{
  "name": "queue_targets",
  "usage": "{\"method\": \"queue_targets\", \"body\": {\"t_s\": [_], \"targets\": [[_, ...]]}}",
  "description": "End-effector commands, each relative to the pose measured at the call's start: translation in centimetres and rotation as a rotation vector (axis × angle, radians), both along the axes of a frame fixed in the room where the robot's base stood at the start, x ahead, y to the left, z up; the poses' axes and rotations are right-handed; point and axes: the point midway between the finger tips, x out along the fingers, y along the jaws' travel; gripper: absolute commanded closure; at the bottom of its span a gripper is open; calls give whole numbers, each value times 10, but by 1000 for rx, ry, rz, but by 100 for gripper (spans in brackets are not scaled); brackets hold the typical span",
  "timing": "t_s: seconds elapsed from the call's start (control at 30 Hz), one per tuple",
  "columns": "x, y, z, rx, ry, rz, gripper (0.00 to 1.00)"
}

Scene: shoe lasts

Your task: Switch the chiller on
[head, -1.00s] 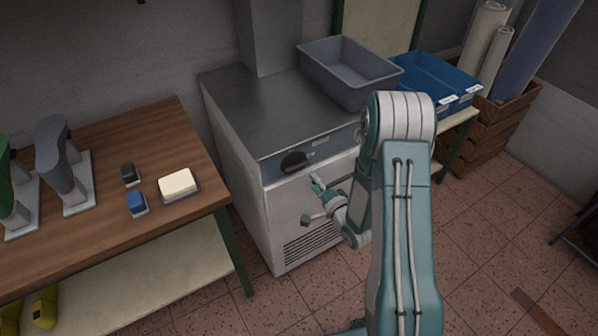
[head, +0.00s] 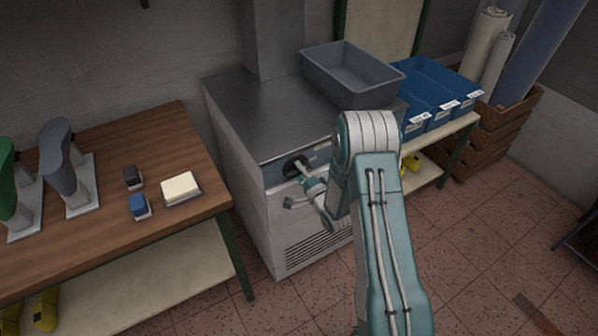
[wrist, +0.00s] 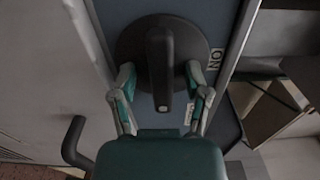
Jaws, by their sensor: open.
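The chiller (head: 270,115) is a grey metal cabinet with a steel top and a blue-grey control strip along its upper front. Its black rotary switch (wrist: 160,62) has a long bar handle on a round base.
A grey bin (head: 352,75) stands on the chiller's top. Blue bins (head: 440,95) sit on a low bench to the right. A wooden table (head: 100,215) with shoe lasts and small blocks stands at the left. Open tiled floor (head: 480,260) lies at the right.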

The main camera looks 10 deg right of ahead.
Motion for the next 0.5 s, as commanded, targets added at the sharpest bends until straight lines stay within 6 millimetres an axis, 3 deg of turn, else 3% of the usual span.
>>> {"method": "queue_targets", "body": {"t_s": [0.27,0.4,0.5], "targets": [[2,1,0,0,0,0,39],[2,1,0,0,0,0,100],[2,1,0,0,1,0,100]]}}
